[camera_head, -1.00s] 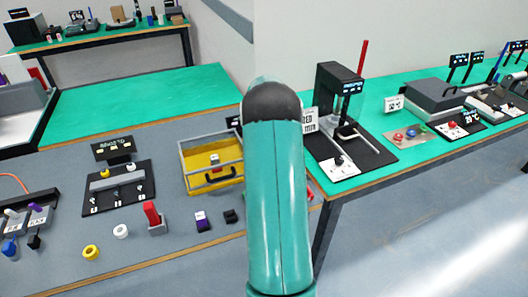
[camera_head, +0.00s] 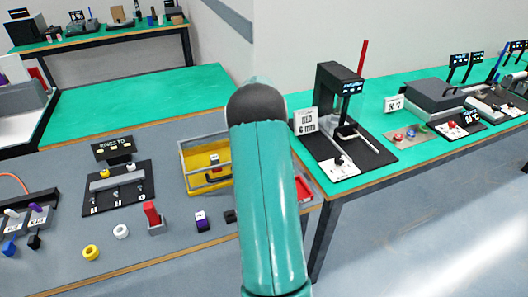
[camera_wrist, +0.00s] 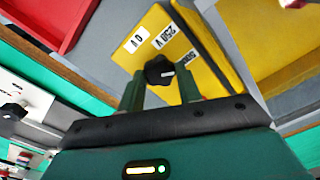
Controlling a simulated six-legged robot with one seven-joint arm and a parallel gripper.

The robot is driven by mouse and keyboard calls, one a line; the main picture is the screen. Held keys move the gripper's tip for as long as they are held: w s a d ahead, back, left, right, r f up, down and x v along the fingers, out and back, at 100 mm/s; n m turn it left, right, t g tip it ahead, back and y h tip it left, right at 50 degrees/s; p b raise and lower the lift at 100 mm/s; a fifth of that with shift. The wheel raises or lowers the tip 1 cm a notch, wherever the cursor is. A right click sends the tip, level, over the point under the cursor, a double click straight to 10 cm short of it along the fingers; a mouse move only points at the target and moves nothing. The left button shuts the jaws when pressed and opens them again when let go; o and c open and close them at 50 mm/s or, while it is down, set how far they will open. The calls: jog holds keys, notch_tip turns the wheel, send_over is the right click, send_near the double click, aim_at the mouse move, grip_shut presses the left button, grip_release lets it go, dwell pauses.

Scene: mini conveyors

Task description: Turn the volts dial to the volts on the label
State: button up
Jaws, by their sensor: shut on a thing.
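In the wrist view, a black volts dial (camera_wrist: 159,69) sits on a yellow panel (camera_wrist: 125,56). White labels on the panel read "0 V" (camera_wrist: 138,40), "250 V" (camera_wrist: 165,37) and one that starts with "500" (camera_wrist: 187,58), partly cut off by a finger. My gripper (camera_wrist: 161,80) has its two green fingers on either side of the dial and is shut on it. In the head view my arm hides the gripper and the dial. I cannot tell which label is the one to match.
In the head view a yellow case with a clear front (camera_head: 209,181) stands left of my arm, and a red tray (camera_head: 304,188) lies right of it. A black-framed device (camera_head: 340,100) stands on the green bench (camera_head: 387,170). Purple-and-white (camera_head: 201,221) and black blocks (camera_head: 230,216) lie nearby.

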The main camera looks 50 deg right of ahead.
jog(key=o, duration=1)
notch_tip(320, 180, up, 14)
jog(key=shift+f, duration=0.1)
dwell(0.5)
